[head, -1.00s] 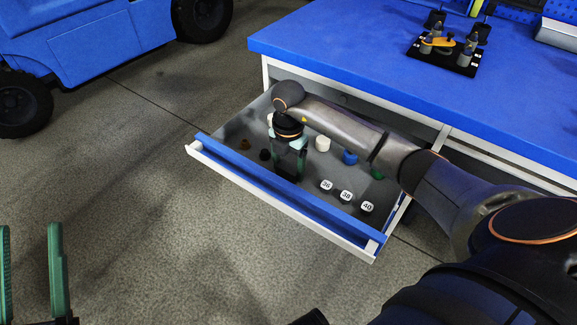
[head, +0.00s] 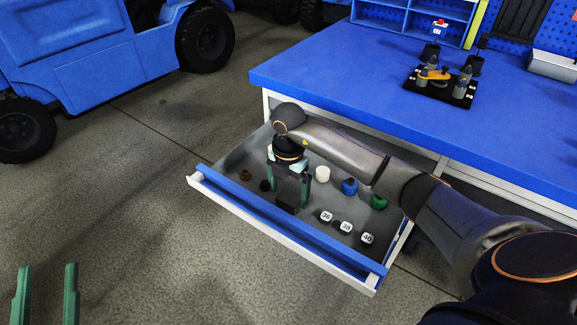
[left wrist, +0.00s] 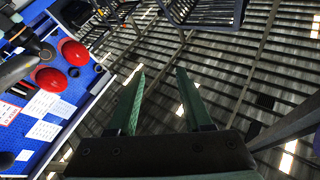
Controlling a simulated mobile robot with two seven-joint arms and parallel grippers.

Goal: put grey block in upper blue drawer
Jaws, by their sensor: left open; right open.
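The blue-fronted drawer (head: 265,215) under the blue-topped bench is pulled open. My right gripper (head: 288,198) points down inside it, with its green fingers apart. A dark block (head: 285,207), which looks like the grey block, is low in the drawer between and below the fingertips. The gripper partly hides it, and I cannot tell whether it touches a finger. My left gripper (head: 46,270) is open and empty over the floor at the lower left. Its spread fingers also show in the left wrist view (left wrist: 158,75).
A black fixture (head: 440,84) stands on the bench (head: 350,80). A blue vehicle (head: 85,60) is at upper left.

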